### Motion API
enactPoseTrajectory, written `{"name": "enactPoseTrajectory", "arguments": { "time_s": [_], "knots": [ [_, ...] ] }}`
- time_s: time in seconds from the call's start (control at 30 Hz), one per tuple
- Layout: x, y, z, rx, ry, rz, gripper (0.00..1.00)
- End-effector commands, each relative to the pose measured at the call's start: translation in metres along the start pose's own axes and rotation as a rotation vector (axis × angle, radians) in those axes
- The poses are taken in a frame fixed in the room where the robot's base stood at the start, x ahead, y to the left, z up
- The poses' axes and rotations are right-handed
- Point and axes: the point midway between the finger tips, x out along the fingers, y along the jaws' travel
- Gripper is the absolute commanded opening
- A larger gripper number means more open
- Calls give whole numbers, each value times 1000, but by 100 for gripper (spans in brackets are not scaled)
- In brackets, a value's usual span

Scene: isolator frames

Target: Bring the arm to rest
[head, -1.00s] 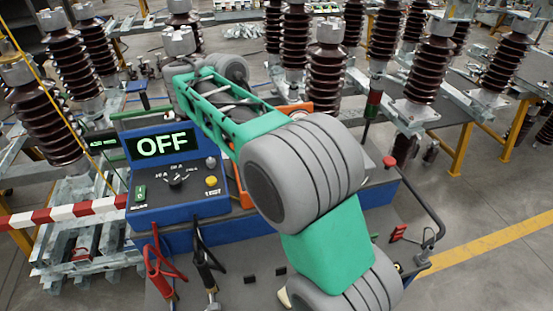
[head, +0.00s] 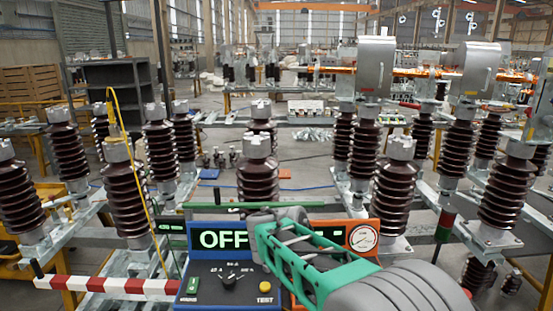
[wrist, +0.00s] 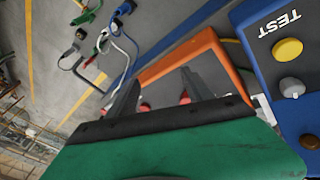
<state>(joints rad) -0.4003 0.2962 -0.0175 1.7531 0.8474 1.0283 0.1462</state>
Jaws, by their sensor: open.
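My gripper (wrist: 160,77) shows in the wrist view with its two dark fingers apart and nothing between them. Its fingers are in front of an orange frame (wrist: 208,42), over the grey floor. In the head view my green and grey arm (head: 310,262) reaches up from the bottom right, and its far end is in front of the blue and orange test units. I cannot make out the fingers there.
The blue test unit (head: 205,270) reads OFF and has a yellow TEST button (head: 265,286). An orange unit with a gauge (head: 362,238) stands right of it. Brown insulators (head: 257,178) stand around, one with a yellow cable (head: 122,125). A red-white barrier (head: 105,285) is at left.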

Motion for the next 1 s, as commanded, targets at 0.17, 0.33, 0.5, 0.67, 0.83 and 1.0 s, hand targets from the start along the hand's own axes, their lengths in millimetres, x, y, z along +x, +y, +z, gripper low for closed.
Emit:
{"name": "enactPoseTrajectory", "arguments": {
  "time_s": [0.17, 0.33, 0.5, 0.67, 0.83, 1.0],
  "knots": [
    [24, -7, 80, -513, -32, -200, 59],
    [25, 24, 155, -665, -28, -404, 59],
    [11, 72, 152, -533, 103, -458, 59],
    [-8, 99, 126, -416, 211, -463, 59],
    [-6, 102, 125, -404, 202, -457, 59],
    [-6, 102, 124, -404, 202, -457, 59]
  ]
}}
